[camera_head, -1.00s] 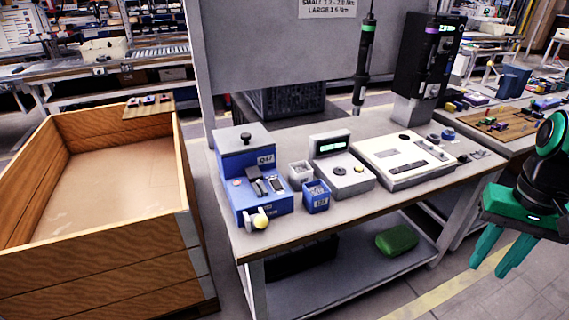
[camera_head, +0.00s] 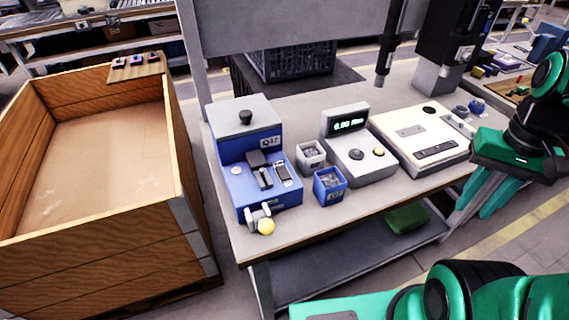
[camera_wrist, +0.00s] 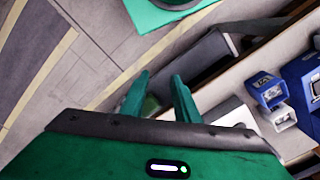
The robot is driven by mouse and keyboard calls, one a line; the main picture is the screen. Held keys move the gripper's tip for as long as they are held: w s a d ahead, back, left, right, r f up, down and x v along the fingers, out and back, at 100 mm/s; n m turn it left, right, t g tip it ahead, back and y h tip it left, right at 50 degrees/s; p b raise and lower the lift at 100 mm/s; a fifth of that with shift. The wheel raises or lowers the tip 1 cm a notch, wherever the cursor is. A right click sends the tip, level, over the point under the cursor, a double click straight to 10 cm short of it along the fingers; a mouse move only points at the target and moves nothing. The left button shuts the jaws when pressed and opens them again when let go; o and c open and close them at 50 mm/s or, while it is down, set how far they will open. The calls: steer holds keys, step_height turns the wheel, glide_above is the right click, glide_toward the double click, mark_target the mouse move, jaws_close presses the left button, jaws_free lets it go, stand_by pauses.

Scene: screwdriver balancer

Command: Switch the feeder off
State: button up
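The feeder looks to be the blue box (camera_head: 233,150) with a grey top, a black knob and a "Q47" label, at the left end of the bench. On its sloped front are dark parts (camera_head: 262,172), and a yellow ball (camera_head: 266,227) on a grey bracket sticks out at its front foot. I cannot tell which part is the switch or its state. My gripper (camera_head: 485,205) is at the right, in front of the bench and well apart from the feeder. In the wrist view its two green fingers (camera_wrist: 160,78) are apart with nothing between them.
On the bench, a grey bin (camera_head: 311,155), a blue bin (camera_head: 329,186), a display unit (camera_head: 345,123) reading 0.00 and a white console (camera_head: 420,139) stand right of the feeder. A screwdriver (camera_head: 391,45) hangs above. A wooden crate (camera_head: 90,258) stands left of the bench.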

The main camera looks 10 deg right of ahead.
steer(key=w+a+r+n, duration=0.3)
steer(key=w+a, duration=0.2)
steer(key=w, duration=0.3)
steer(key=r+n, duration=0.1)
steer(key=n, duration=0.6)
glide_above(285, 175)
step_height(285, 175, down, 10)
steer(key=shift+f, duration=0.1)
steer(key=shift+c, duration=0.3)
jaws_close()
